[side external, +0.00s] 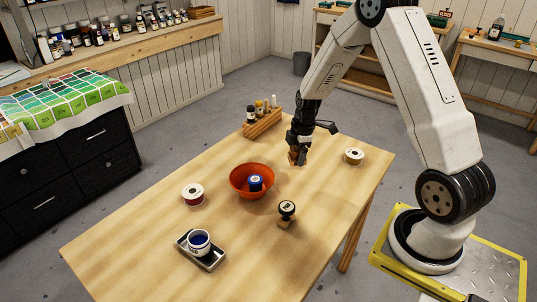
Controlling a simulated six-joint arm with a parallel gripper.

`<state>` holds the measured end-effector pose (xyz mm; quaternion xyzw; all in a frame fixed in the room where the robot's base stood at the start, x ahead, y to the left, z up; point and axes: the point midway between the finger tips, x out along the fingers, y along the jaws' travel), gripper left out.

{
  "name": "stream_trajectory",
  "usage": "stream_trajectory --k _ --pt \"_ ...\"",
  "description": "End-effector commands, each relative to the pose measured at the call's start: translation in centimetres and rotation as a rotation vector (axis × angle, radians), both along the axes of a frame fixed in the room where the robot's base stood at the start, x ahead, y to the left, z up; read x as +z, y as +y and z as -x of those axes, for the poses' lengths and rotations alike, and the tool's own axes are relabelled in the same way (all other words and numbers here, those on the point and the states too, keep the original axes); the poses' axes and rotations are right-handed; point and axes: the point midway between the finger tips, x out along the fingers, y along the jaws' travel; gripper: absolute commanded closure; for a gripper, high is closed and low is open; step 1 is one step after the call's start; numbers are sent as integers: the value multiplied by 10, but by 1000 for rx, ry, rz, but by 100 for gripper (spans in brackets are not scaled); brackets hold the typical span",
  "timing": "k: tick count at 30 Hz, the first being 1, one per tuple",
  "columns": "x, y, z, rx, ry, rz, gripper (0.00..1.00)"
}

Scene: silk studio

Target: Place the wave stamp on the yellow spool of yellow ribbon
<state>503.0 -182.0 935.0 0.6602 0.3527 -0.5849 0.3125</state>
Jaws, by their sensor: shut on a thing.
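My gripper (298,155) is above the far right part of the table. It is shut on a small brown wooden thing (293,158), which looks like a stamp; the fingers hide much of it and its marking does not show. A spool with yellowish ribbon (354,156) and pale ends stands near the right table edge, to the right of my gripper and apart from it. Nothing lies on top of it. A second stamp (287,211), with a black knob and wooden base, stands nearer the camera; its label is too small to read.
An orange bowl (238,184) holding a blue item (256,183) stands left of my gripper. A red-ribbon spool (193,194) and a dark tray (213,261) with a cup of blue liquid (199,241) are farther left. A wooden bottle rack (264,124) stands behind. The table (330,190) is clear before the yellow spool.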

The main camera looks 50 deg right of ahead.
Motion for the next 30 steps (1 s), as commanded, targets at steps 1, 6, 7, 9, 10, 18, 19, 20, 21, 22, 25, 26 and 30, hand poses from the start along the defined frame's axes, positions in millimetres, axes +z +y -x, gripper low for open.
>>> stream_trajectory --k 1,6,7,9,10,18,19,20,21,22,25,26,30 --pt "4 2 7 -1 -1 0 92" --pt "14 10 28 0 -1 1 92" --pt "15 11 31 0 -2 1 92" --pt "18 13 38 -1 -2 1 92" --pt "19 14 40 -1 -1 0 92" --pt "25 19 53 1 -1 1 92" --pt "25 19 53 0 -1 1 92" --pt "25 19 54 1 -1 1 92" --pt "25 19 54 0 -1 1 92" --pt "25 19 54 0 0 0 92" --pt "25 19 54 1 0 0 92" --pt "25 19 54 1 0 0 92" --pt "25 19 54 0 0 0 93"
